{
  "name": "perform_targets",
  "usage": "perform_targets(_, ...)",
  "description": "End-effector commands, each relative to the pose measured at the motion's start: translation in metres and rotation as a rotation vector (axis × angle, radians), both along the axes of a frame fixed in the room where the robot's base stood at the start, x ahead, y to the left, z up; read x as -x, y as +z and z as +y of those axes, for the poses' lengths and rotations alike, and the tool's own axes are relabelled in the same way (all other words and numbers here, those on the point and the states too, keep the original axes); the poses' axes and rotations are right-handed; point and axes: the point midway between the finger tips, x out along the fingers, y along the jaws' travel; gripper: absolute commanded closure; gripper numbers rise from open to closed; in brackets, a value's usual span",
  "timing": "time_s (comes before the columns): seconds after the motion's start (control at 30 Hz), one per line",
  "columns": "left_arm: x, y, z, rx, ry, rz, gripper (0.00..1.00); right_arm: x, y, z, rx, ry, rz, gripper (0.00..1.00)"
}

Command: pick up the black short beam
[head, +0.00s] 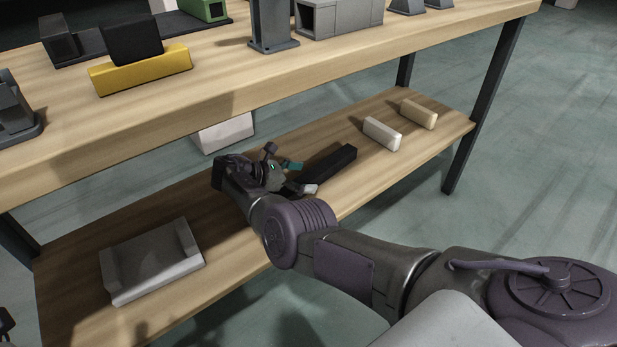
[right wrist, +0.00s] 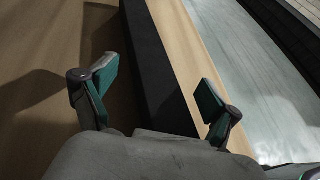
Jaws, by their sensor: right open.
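A black beam (head: 327,170) lies on the lower wooden shelf, near its front edge. My right gripper (head: 300,177) is open at the beam's near end, with its teal-padded fingers pointing along the shelf. In the right wrist view the beam (right wrist: 156,70) runs between the two open fingers (right wrist: 158,82). The fingers look apart from it, with a wider gap on the left. The beam's near end is hidden behind the gripper body. My left gripper does not show clearly in either view.
On the lower shelf, a white block (head: 381,133) and a beige block (head: 418,113) lie beyond the beam, and a grey tray-like piece (head: 152,262) lies front left. The upper tabletop (head: 230,95) overhangs the shelf and carries a yellow block (head: 141,71) and several dark fixtures.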

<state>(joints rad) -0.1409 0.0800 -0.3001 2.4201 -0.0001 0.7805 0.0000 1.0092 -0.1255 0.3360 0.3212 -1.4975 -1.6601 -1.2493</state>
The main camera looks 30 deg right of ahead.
Motion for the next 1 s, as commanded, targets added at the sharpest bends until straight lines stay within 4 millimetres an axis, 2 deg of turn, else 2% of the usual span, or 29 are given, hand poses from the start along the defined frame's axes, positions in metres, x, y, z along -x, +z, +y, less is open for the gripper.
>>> perform_targets(0.27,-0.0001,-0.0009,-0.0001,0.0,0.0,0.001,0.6,0.0005,-0.0022,-0.0032,0.0,0.001,0.001,0.11)
perform_targets(0.8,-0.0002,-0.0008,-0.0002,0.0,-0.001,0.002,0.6,0.0005,-0.0019,-0.0027,0.0,0.001,0.001,1.0)
perform_targets(1.0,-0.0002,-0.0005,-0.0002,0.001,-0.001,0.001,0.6,-0.0005,0.001,-0.0035,0.005,0.0,-0.004,1.0)
